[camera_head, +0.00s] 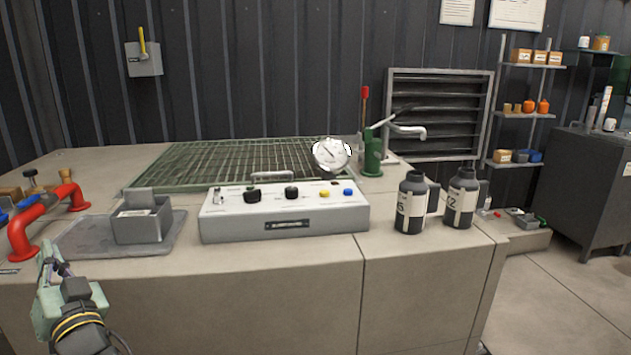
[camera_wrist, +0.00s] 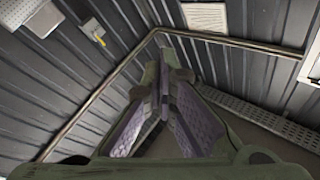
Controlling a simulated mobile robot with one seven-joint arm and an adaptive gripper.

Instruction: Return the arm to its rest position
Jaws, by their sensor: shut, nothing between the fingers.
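My gripper (camera_head: 45,250) is at the lower left in the head view, pointing up in front of the workbench's front face and left of the grey tray. In the wrist view its two fingers (camera_wrist: 165,85) are together, with nothing between them. The wrist view looks up past the fingers at the dark corrugated wall and a pipe running along it. My arm's wrist shows at the bottom left of the head view; the rest of the arm is out of sight.
Open floor (camera_head: 560,290) lies at the right.

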